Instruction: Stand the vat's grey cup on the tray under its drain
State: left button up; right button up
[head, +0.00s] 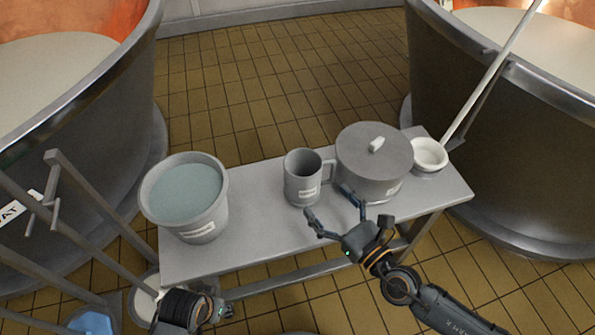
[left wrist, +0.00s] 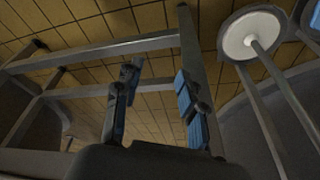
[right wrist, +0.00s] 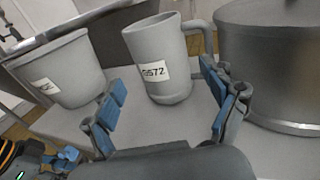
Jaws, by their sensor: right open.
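The grey cup (head: 301,180) stands upright on a grey bench (head: 258,240), its handle to the right near a lidded pot. In the right wrist view the cup (right wrist: 157,55) shows a white label, partly legible as "572". My right gripper (head: 332,212) is open and empty, just in front of the cup, its fingers apart; in the right wrist view the cup is beyond and between the fingertips (right wrist: 165,82). My left gripper (left wrist: 158,78) is open and empty, low beside the bench frame. I cannot pick out the tray or the drain.
A lidded grey pot (head: 372,165) and a white bowl (head: 430,153) are right of the cup. A bucket of bluish liquid (head: 187,195) stands at the bench's left. Large vats flank the bench. Poles stand at the left. The tiled floor (head: 250,90) behind is clear.

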send_near(293, 164)
jog(key=x, duration=0.4)
jog(key=shift+d+r+p, duration=0.1)
jog(key=shift+r+p, duration=0.05)
jog(key=shift+p, duration=0.2)
jog(key=x, duration=0.4)
jog(key=shift+w+a, duration=0.4)
jog(key=shift+a, duration=0.05)
jog(key=c, duration=1)
pick_arm(q)
jog(key=shift+s+d+f, duration=0.1)
jog(key=shift+s+f, duration=0.05)
jog(key=shift+f, duration=0.35)
jog(key=shift+s+d+f, duration=0.1)
jog(key=shift+f, duration=0.35)
jog(key=shift+s+a, duration=0.1)
pick_arm(e)
jog(key=shift+c, duration=0.3)
jog(key=shift+c, duration=0.6)
